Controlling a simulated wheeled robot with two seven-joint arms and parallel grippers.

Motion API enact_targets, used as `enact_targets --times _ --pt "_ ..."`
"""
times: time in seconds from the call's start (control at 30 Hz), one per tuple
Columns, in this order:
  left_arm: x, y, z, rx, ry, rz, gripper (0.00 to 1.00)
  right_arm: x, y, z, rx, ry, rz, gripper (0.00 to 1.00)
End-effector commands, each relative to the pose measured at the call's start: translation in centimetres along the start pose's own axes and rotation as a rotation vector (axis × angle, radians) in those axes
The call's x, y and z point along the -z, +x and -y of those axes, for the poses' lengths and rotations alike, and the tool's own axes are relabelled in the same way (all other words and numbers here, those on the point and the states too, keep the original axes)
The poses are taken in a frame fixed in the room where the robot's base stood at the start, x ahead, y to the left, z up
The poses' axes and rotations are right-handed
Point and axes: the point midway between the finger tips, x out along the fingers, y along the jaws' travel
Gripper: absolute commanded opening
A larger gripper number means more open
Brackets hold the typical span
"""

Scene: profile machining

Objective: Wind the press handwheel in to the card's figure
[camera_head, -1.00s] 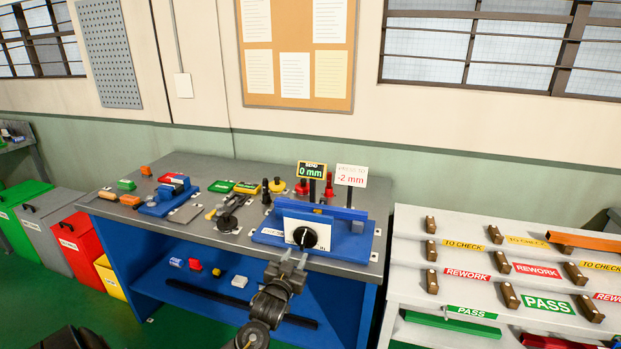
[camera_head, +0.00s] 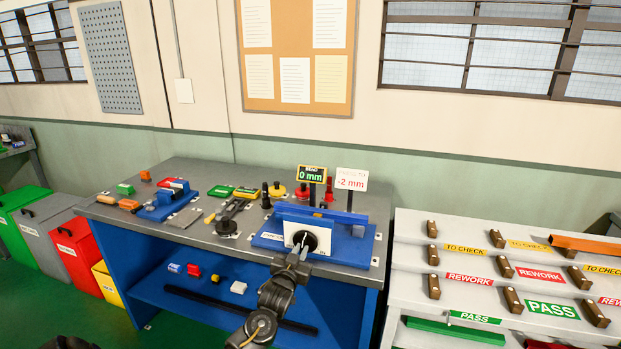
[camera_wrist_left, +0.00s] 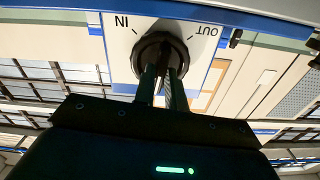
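The press (camera_head: 345,241) is a blue fixture at the bench's front right, with a white front plate. Its black round handwheel (camera_head: 305,240) shows in the wrist view (camera_wrist_left: 152,45) between the printed words IN and OUT. A display (camera_head: 311,174) reads 0 mm in green; the card (camera_head: 351,179) beside it reads -2 mm in red. My left gripper (camera_head: 298,252) is at the handwheel. In the wrist view its fingers (camera_wrist_left: 162,72) are close together, tips over the wheel's middle. Whether they clamp it is hidden. My right gripper is out of view.
The grey bench (camera_head: 190,232) holds a second blue fixture (camera_head: 168,199) and several small parts at left. A sloped rack (camera_head: 480,292) with labelled rows stands close on the right. Coloured bins (camera_head: 75,245) stand at left.

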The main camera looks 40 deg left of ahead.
Motion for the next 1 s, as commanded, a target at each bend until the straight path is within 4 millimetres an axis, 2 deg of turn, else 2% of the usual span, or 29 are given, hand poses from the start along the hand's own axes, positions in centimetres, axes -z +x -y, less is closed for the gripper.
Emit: enact_targets --times 0.1,0.3,0.67,0.7,0.8,0.9,1.0 --pt "0.0 0.0 0.0 0.001 0.0 0.0 0.0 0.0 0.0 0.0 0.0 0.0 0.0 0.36" --pt "0.1 0.0 0.0 0.0 0.022 0.001 0.0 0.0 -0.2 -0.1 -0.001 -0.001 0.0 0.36" --pt "0.1 0.0 0.1 0.001 0.333 0.001 0.0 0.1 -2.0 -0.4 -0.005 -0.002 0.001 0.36" --pt "0.0 0.0 0.0 0.001 0.333 0.0 0.17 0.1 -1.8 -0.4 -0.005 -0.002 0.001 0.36" --pt "0.0 0.0 0.0 0.001 0.33 0.0 0.3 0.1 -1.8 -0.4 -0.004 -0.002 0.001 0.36" --pt "0.0 0.0 0.0 0.001 0.329 0.0 0.4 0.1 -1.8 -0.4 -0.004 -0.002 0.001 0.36" --pt "0.0 0.0 0.0 0.001 0.329 0.0 0.4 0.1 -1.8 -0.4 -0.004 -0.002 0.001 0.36"
